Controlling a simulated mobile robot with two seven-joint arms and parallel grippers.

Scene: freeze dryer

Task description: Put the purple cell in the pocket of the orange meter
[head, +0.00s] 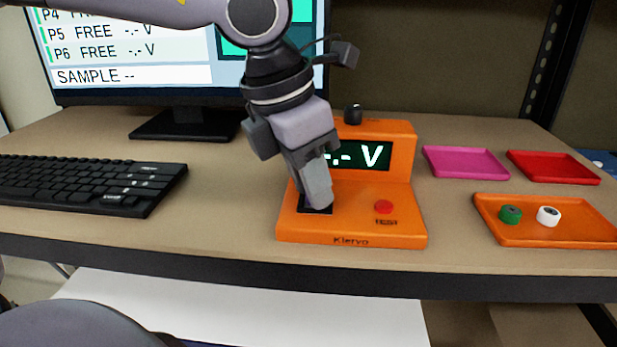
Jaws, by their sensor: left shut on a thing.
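The orange meter (352,227) stands on the desk, its display reading "-.- V" and partly covered by my gripper. Its dark pocket (327,210) is at the front left of the base, with a red button to the right. My left gripper (318,198) points down with its fingertips right at the pocket. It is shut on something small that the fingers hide. The purple cell does not show anywhere in the open; how deep the held thing sits in the pocket cannot be seen. My right gripper is not in view.
An orange tray (560,234) at right holds a green cell (510,214) and a white cell (548,216). Pink (466,162) and red (553,167) trays behind look empty. A keyboard (85,182) lies at left, a monitor (150,97) behind. Desk between keyboard and meter is clear.

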